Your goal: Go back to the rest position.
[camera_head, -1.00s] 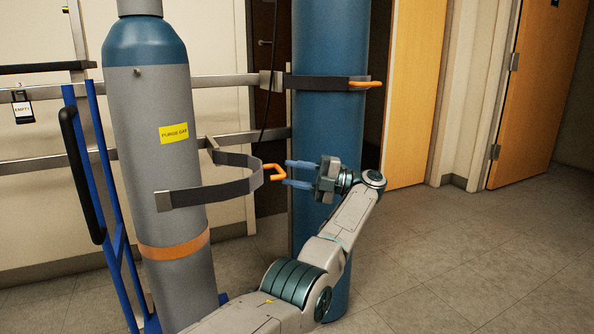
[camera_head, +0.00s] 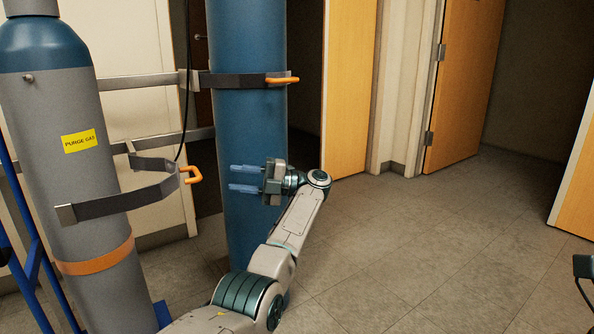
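My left gripper (camera_head: 234,178) is open and empty, its two blue fingers apart and pointing left. It is in front of the blue cylinder (camera_head: 249,40) in the picture. The orange hook handle (camera_head: 193,175) of the loose strap (camera_head: 120,202) is a short gap left of the fingertips, not touched. That strap hangs open around the grey cylinder (camera_head: 55,170) with the yellow PURGE GAS label.
A second strap (camera_head: 238,80) with an orange handle (camera_head: 284,79) crosses the blue cylinder. A blue hand truck (camera_head: 32,262) stands at the left. Open floor (camera_head: 430,240) lies to the right, before wooden doors (camera_head: 462,85). A dark object (camera_head: 583,266) shows at the right edge.

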